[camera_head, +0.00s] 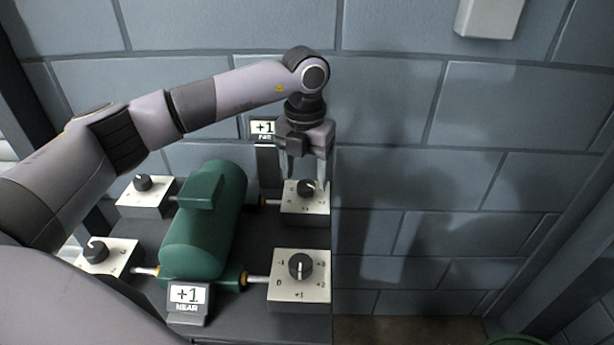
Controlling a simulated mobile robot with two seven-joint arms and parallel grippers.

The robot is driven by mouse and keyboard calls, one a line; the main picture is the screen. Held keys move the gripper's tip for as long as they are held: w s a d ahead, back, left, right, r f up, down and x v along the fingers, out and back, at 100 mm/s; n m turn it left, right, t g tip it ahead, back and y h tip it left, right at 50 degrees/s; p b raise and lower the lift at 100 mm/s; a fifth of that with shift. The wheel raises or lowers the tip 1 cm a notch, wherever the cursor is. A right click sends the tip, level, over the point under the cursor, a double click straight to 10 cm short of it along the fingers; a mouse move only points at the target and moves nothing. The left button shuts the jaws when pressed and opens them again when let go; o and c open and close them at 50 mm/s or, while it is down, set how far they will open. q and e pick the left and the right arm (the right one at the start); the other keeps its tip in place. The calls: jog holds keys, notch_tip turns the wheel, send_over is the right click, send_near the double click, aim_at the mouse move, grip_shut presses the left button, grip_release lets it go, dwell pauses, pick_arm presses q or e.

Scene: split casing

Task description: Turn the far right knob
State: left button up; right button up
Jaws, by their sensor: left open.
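The far right knob (307,187) is a dark round knob on top of a white box (305,207) at the far right of the green casing. My left gripper (305,174) points down right over this knob, its fingers spread. The fingertips are close to the knob; I cannot tell whether they touch it. The far display (263,128) reads "+1" and is partly hidden behind my gripper and arm. The green casing (206,222) lies in the middle of the dark table. My right gripper does not show.
The near right knob (300,266), near left knob (96,251) and far left knob (143,183) sit on similar white boxes. The near display (187,296) reads "+1". A grey block wall (420,140) stands behind.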

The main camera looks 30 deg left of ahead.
aim_at(306, 188)
pick_arm(q)
jog(key=shift+f, duration=1.4)
jog(key=c, duration=1.1)
jog(key=shift+w+m, duration=0.1)
jog(key=shift+m, duration=0.2)
jog(key=m+b, duration=0.1)
jog(key=m, duration=0.4)
jog(key=shift+b, duration=0.3)
jog(key=m+b, duration=0.1)
jog(key=m, duration=0.5)
jog(key=shift+a, duration=0.1)
